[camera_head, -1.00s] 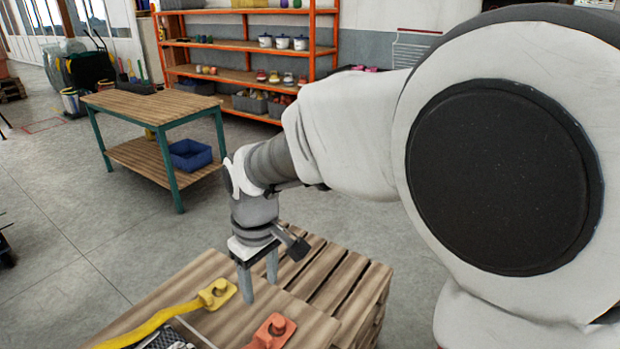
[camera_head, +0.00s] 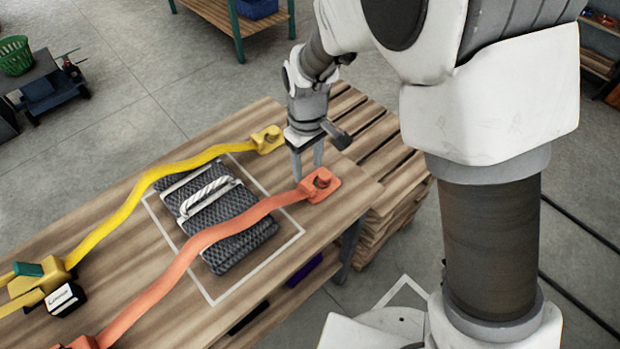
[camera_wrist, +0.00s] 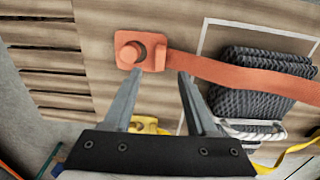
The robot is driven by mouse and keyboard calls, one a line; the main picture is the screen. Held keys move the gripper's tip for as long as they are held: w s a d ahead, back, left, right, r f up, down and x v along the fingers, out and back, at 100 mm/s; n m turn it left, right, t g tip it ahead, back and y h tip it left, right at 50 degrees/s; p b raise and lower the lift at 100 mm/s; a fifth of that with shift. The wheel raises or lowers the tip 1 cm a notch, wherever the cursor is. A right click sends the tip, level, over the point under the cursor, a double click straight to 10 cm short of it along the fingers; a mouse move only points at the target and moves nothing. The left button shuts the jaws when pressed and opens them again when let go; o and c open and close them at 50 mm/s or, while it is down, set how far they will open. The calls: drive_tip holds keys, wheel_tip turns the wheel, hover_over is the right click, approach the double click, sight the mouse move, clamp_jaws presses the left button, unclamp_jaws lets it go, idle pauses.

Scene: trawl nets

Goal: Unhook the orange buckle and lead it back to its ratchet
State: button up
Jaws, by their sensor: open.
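The orange buckle (camera_head: 321,184) sits flat on the wooden table top (camera_head: 341,220) near its right end, seated over a peg. The orange strap (camera_head: 205,240) runs from it to the lower left, where an orange fitting (camera_head: 85,343), perhaps the ratchet, is cut off by the frame edge. My gripper (camera_head: 307,170) is open and empty, fingers pointing down just beside the buckle. In the wrist view the buckle (camera_wrist: 140,51) with its round peg lies beyond the gap between my fingertips (camera_wrist: 160,78). I cannot tell the exact height of the fingertips above the table.
A folded dark net (camera_head: 225,222) with a white rope lies inside a white outline between the straps. A yellow strap (camera_head: 140,200) runs from a yellow buckle (camera_head: 267,139) to a yellow ratchet (camera_head: 45,280). A pallet stack (camera_head: 385,150) stands behind the table's right end.

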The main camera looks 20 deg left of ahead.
sight(308, 184)
wheel_tip(308, 184, down, 8)
drive_tip(key=shift+b, duration=0.45)
clamp_jaws()
drive_tip(key=shift+w+d, duration=0.2)
drive_tip(key=shift+w, duration=0.2)
drive_tip(key=shift+r, duration=0.25)
idle(0.5)
drive_tip(key=shift+r+p, duration=0.35)
drive_tip(key=shift+r, duration=0.1)
